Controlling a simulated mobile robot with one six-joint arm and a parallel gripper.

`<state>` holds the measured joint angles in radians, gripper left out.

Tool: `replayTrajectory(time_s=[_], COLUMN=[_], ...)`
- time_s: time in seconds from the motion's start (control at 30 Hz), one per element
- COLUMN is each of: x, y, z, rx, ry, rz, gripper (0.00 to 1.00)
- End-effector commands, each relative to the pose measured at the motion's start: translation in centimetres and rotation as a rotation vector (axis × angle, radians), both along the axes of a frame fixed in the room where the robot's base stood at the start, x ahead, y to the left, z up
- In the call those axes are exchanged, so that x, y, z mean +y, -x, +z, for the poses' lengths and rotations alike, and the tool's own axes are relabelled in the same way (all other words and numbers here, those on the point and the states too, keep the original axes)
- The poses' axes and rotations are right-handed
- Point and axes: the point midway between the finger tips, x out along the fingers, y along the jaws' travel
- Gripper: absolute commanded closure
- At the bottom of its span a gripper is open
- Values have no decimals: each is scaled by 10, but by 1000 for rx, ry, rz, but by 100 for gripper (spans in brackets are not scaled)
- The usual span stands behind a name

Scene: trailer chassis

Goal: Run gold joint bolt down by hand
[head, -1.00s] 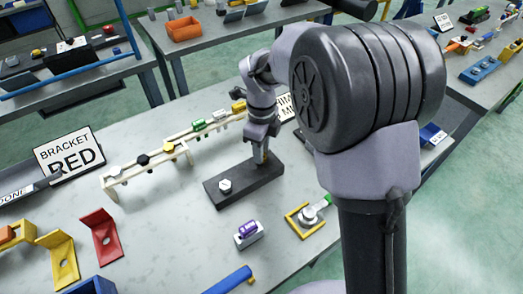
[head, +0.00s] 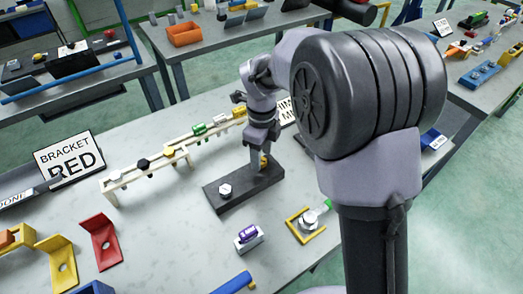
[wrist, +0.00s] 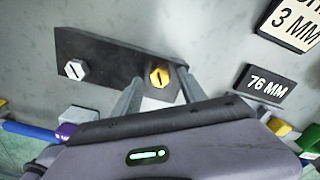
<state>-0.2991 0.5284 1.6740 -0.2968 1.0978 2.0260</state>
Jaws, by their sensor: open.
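The gold bolt (wrist: 160,77) stands in one end of a dark block, its slotted hex head showing in the wrist view. It also shows in the head view (head: 265,161), partly hidden by a finger. A silver bolt (wrist: 76,69) sits at the block's other end; it also shows in the head view (head: 225,189). The dark block (head: 244,185) lies flat on the grey table. My gripper (wrist: 159,84) is open, pointing down, with its fingertips on either side of the gold bolt's head and gaps visible. I cannot tell how deep the bolt sits.
A cream rack (head: 115,185) with several coloured bolts runs behind the block. A purple part (head: 248,232) in a pale holder and a yellow frame (head: 293,226) lie in front. Bare table lies left of the block.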

Motion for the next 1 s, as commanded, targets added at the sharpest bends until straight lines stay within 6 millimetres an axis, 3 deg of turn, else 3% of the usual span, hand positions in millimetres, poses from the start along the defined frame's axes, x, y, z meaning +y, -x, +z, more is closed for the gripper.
replayTrajectory(time_s=[0.17, 0.4, 0.6, 0.73, 1.0], x=[0, 0, 0, 0, 0], y=[0, -1, 0, 0, 0], z=[32, 116, 162, 173, 174], rx=[-2, -3, -4, -2, 0], ry=[0, -2, 0, 0, 0], rz=[0, -1, 0, 1, 0], gripper=[51, 51, 51, 51, 51])
